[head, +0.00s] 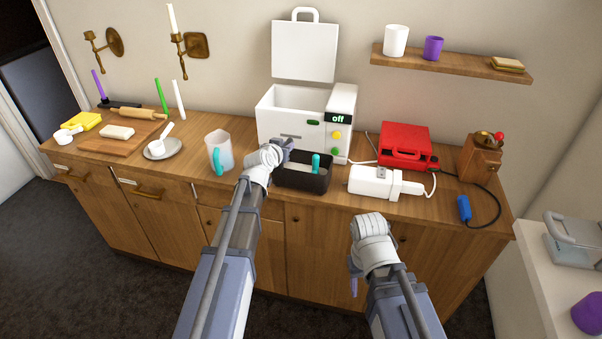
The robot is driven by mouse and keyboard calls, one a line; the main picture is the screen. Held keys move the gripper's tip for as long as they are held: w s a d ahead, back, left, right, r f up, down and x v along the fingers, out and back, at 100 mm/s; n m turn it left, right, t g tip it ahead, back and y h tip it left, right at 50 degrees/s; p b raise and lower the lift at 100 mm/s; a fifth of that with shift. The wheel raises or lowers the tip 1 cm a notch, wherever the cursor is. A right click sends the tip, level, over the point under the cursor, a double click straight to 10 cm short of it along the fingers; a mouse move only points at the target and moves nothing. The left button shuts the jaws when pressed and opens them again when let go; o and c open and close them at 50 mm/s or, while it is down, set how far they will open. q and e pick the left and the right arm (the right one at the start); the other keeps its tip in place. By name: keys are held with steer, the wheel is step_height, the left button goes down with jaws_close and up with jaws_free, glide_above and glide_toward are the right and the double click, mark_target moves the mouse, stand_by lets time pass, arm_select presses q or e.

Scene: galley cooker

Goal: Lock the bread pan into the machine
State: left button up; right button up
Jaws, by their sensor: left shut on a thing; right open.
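The white bread machine (290,120) stands at the back of the counter. Its lid (304,52) is raised upright, and its panel reads "off". The dark bread pan (300,184) is in front of the machine near the counter's front edge, with a teal part (316,163) standing up in it. My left gripper (286,148) is at the pan's back left, shut on the pan; its fingertips are hard to make out. I cannot tell whether the pan touches the counter. My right gripper (354,283) is open and empty, in front of the cabinet doors below the counter.
A measuring jug (219,150) stands left of the pan. A white appliance (375,181) with a cord lies close on its right, with a red case (404,142) behind. A wooden grinder (479,160) is further right. A shelf (455,65) hangs above.

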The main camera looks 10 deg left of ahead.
arm_select(q)
jaws_close()
stand_by(0.9)
steer(key=shift+r, duration=0.1)
